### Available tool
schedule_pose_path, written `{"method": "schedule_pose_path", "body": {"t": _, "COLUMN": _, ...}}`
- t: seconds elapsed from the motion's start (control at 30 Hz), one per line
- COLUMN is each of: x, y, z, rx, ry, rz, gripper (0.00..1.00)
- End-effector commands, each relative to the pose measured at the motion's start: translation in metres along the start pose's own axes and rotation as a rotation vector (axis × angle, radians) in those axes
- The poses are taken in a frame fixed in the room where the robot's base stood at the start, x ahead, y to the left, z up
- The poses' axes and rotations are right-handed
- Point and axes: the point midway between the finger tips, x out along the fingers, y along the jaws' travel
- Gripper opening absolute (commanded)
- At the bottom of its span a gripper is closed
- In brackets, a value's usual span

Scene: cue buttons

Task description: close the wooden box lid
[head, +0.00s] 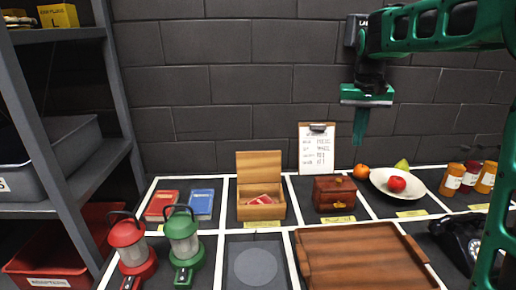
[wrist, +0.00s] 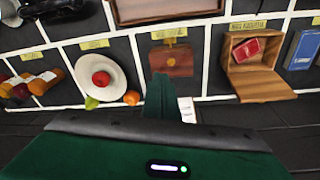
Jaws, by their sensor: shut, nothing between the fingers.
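The light wooden box (head: 261,212) sits on the table, left of centre, in the head view. Its lid (head: 259,166) stands up at the back, open. A red packet (head: 261,200) lies inside. The wrist view shows the box (wrist: 234,50) right of centre, with its lid (wrist: 262,88) towards the bottom of the picture. My gripper (head: 360,140) is shut and empty, pointing down, high above the back of the table, to the right of the box. In the wrist view its fingers (wrist: 160,95) show at the bottom centre, apart from the box.
A small brown chest (head: 334,194) stands right of the box, a clipboard (head: 317,148) behind. A white bowl (head: 411,187) with an apple is farther right. Red and blue books (head: 201,204) lie left. Two lanterns (head: 184,245) and a wooden tray (head: 362,262) are in front.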

Motion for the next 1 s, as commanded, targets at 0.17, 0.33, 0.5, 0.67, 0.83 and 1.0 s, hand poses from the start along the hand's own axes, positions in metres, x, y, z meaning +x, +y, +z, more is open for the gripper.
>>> {"method": "schedule_pose_path", "body": {"t": 0.17, "x": 0.000, "y": -0.088, "z": -0.060, "rx": -0.086, "ry": 0.031, "rz": -0.015, "gripper": 0.00}}
{"method": "schedule_pose_path", "body": {"t": 0.33, "x": 0.006, "y": -0.178, "z": -0.096, "rx": -0.164, "ry": 0.056, "rz": -0.038, "gripper": 0.00}}
{"method": "schedule_pose_path", "body": {"t": 0.5, "x": 0.015, "y": -0.259, "z": -0.113, "rx": -0.231, "ry": 0.077, "rz": -0.065, "gripper": 0.00}}
{"method": "schedule_pose_path", "body": {"t": 0.67, "x": 0.022, "y": -0.307, "z": -0.117, "rx": -0.267, "ry": 0.087, "rz": -0.084, "gripper": 0.00}}
{"method": "schedule_pose_path", "body": {"t": 0.83, "x": 0.026, "y": -0.324, "z": -0.117, "rx": -0.281, "ry": 0.091, "rz": -0.091, "gripper": 0.00}}
{"method": "schedule_pose_path", "body": {"t": 1.0, "x": 0.042, "y": -0.325, "z": -0.118, "rx": -0.280, "ry": 0.089, "rz": -0.090, "gripper": 0.00}}
